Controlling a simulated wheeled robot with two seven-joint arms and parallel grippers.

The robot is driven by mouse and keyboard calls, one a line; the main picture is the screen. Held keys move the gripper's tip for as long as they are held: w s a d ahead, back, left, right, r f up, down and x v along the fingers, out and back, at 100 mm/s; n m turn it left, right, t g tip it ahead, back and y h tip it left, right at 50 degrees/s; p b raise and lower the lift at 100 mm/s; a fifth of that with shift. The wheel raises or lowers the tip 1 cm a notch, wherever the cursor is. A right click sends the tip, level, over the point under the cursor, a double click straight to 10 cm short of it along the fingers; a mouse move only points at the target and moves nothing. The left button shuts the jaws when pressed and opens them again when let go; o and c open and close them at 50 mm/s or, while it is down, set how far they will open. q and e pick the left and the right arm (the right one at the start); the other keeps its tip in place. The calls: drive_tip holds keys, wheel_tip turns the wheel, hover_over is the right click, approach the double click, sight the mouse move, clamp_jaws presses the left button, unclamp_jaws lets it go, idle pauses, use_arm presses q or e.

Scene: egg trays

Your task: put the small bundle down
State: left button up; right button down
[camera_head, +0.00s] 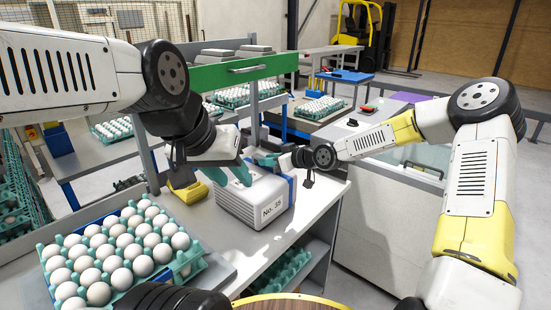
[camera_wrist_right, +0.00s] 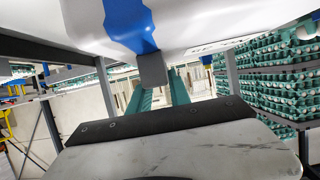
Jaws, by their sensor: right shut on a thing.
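The bundle looks like a white box-shaped pack (camera_head: 262,195) with a blue band and a "No. 35" label, at the bench's right part in the head view. In the right wrist view its white side and blue band (camera_wrist_right: 130,22) fill the top. My right gripper (camera_head: 267,159) is at its far upper edge, with its teal fingers on either side of a grey piece (camera_wrist_right: 152,70) below the band. My left gripper (camera_head: 228,174) has teal fingers over the pack's top left; their gap is unclear. Whether the pack's underside touches the bench is hidden.
A teal tray (camera_head: 190,262) full of white eggs stands on the bench at the left. A yellow object (camera_head: 187,190) sits behind it. A lower shelf (camera_head: 275,275) holds teal trays. A green bar (camera_head: 240,70) crosses behind. Stacked egg trays (camera_wrist_right: 275,85) show in the right wrist view.

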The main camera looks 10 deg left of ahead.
drive_tip(key=shift+f, duration=0.15)
drive_tip(key=c, duration=1.2)
unclamp_jaws()
drive_tip(key=shift+f, duration=0.1)
